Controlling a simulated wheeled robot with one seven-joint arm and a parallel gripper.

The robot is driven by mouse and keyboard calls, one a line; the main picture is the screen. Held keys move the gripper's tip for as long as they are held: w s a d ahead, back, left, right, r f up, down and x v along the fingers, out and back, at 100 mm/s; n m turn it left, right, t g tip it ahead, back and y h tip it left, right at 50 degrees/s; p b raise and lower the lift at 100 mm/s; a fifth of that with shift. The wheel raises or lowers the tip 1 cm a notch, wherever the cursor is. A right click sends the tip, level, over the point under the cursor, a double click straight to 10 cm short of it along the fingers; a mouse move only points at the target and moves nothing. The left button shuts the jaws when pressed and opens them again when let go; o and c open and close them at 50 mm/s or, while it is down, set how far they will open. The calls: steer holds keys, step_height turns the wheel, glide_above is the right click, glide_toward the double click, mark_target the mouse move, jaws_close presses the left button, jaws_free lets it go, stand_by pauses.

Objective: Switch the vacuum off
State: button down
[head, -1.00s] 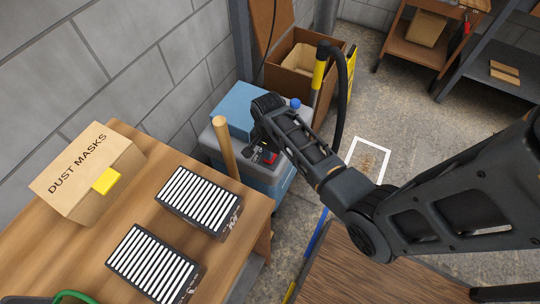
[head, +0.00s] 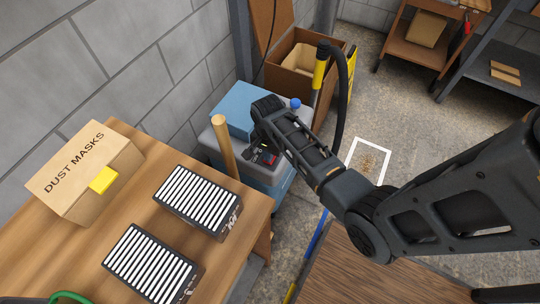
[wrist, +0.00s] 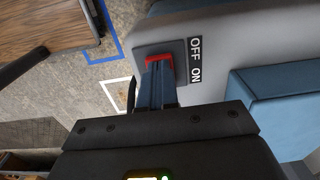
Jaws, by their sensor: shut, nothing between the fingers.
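The vacuum (head: 281,184) is a grey and blue unit standing on the floor beyond the bench. Its red switch (head: 271,158) shows small and dark beside my gripper (head: 261,153). In the wrist view the grey body (wrist: 232,58) carries a label (wrist: 195,62) reading OFF above ON. The red switch (wrist: 158,58) sits left of that label on a dark plate. My gripper (wrist: 158,70) is shut and empty, with its fingertips at the switch's lower edge. They seem to touch it and hide part of it, so I cannot tell the switch's position.
The bench (head: 128,211) at left holds a dust mask box (head: 86,176) and two slatted filters (head: 197,200) (head: 152,266). A wooden post (head: 224,146) stands close to the vacuum. A black hose (head: 342,105) arches beside my arm. A cardboard box (head: 291,72) is behind.

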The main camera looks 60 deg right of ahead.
step_height(320, 180, up, 7)
steer(key=p, duration=0.7)
stand_by(0.7)
